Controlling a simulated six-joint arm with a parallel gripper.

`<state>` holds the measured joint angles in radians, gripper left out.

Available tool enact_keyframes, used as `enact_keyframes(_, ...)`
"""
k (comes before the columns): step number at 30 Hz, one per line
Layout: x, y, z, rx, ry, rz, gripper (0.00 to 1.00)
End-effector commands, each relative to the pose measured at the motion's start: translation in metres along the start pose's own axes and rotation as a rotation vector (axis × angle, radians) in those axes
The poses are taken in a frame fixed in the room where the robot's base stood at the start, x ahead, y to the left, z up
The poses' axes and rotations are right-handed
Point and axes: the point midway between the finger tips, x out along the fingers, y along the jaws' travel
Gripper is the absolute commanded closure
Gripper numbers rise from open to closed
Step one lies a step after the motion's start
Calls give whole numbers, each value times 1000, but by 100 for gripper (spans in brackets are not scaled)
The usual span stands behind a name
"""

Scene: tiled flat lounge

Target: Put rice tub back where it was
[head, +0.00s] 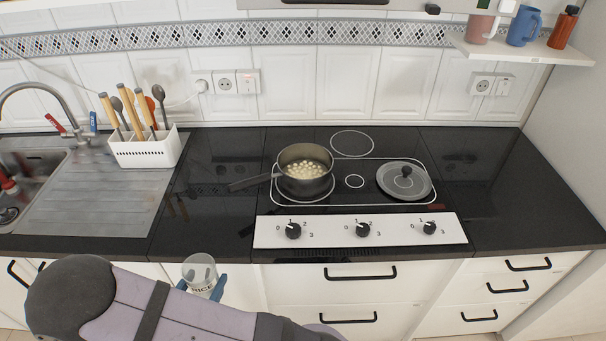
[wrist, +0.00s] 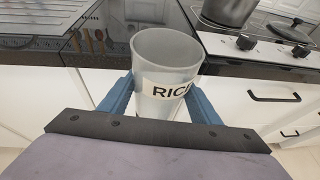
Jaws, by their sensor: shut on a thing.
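The rice tub (head: 199,270) is a clear, open-topped tub with a white "RICE" label. It is low in front of the counter's front edge, left of the stove panel, in the head view. My gripper (head: 204,289) has blue fingers and is shut on the tub. In the wrist view the tub (wrist: 166,65) stands between the two blue fingers of my gripper (wrist: 160,100), roughly upright, and looks empty. Its lower part is hidden by my gripper and arm.
A pot (head: 305,172) with pale round pieces stands on the hob, its handle pointing left. A lid (head: 404,181) lies on the right burner. A white utensil holder (head: 146,149) stands by the sink (head: 40,170). The black counter (head: 213,205) left of the pot is clear. A shelf (head: 525,48) holds mugs and a bottle.

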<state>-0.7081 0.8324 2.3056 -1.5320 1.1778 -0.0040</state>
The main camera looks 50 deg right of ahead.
Motion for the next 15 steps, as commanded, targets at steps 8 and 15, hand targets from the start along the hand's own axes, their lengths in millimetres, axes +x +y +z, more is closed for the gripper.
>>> enact_keyframes(8, 0, 6, 6, 0, 0, 6, 70)
enact_keyframes(15, 2, 41, 43, -8, -1, 42, 70)
